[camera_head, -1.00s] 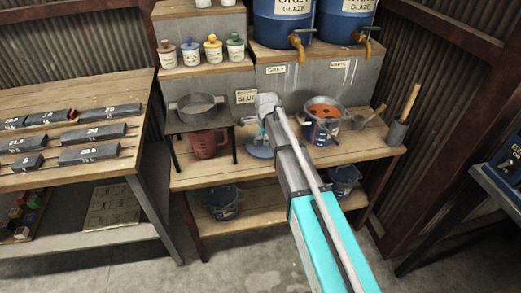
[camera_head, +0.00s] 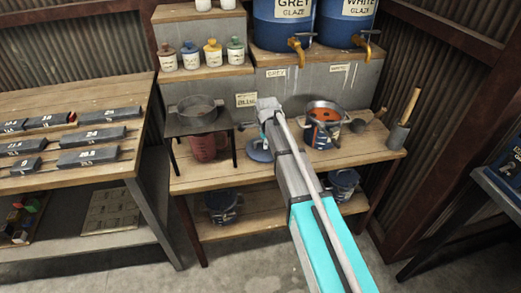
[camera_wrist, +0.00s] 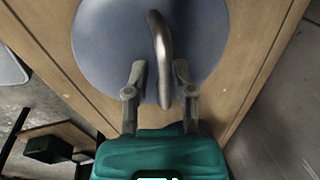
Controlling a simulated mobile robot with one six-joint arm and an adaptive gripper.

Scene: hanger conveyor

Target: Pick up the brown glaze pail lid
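A round blue-grey lid (camera_wrist: 105,30) with a curved metal handle (camera_wrist: 160,45) lies on the wooden bench top, filling the upper middle of the wrist view. In the head view the lid (camera_head: 258,151) is partly hidden by my arm. My gripper (camera_wrist: 160,72) is open above the lid, its two fingers on either side of the handle with gaps visible. Its fingers are hidden in the head view. A pail with orange-brown contents (camera_head: 324,131) stands uncovered to the right of my arm; I cannot read its label.
A small stand with a grey pan (camera_head: 196,107) and a red jug (camera_head: 204,148) are left of the lid. A mortar-like pot (camera_head: 398,136) stands at the right end. Pails (camera_head: 222,205) sit on the lower shelf. Blue glaze barrels (camera_head: 284,25) stand behind, above.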

